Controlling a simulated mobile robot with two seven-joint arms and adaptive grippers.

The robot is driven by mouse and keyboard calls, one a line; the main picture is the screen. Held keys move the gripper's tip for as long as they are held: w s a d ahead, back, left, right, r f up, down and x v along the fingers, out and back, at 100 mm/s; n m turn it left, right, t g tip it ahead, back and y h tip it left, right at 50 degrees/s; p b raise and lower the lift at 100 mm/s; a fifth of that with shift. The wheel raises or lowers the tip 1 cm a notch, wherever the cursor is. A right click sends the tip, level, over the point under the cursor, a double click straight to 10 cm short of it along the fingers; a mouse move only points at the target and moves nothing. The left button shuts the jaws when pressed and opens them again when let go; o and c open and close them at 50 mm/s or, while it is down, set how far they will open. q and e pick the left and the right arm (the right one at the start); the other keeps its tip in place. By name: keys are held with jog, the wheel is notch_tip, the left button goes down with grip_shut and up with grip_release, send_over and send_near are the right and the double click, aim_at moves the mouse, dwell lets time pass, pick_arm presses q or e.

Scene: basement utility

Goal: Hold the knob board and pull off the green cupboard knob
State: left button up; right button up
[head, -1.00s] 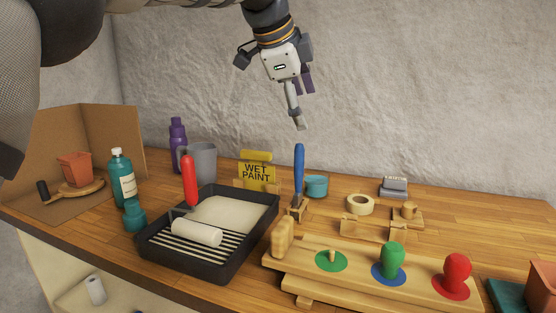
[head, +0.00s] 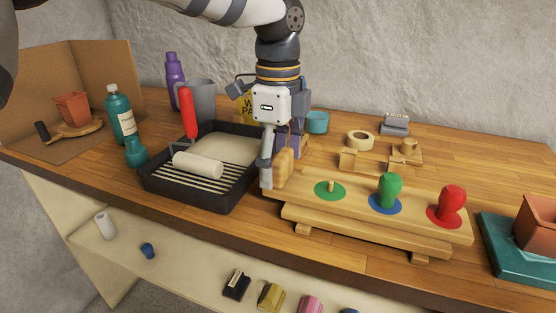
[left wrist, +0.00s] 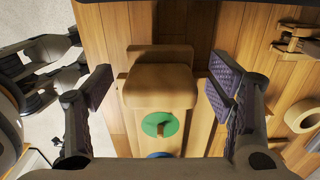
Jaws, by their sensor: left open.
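The knob board (head: 355,205) is a pale wooden board on feet near the table's front edge, with an upright wooden grip block (head: 285,168) at its left end. The green cupboard knob (head: 390,187) sits on the blue disc (head: 374,203). The green disc (head: 329,190) bears a bare peg; the red knob (head: 452,202) stands on the red disc. My left gripper (head: 279,165) points down, open, with its fingers on either side of the block. In the left wrist view, the block (left wrist: 158,85) lies between the pads (left wrist: 160,88), with gaps both sides. Grey gripper-like parts show at that view's left edge, too unclear to read.
Left of the board stands a black paint tray (head: 205,205) with a roller (head: 197,164), close to my left gripper. Behind the board are a tape roll (head: 360,140) and wooden pieces (head: 365,160). A terracotta pot (head: 538,220) on a teal base (head: 500,248) stands right.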

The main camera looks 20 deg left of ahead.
pick_arm(q)
jog(key=shift+f, duration=0.25)
jog(key=shift+c, duration=0.6)
jog(key=c, duration=1.4)
jog(key=shift+r, duration=0.35)
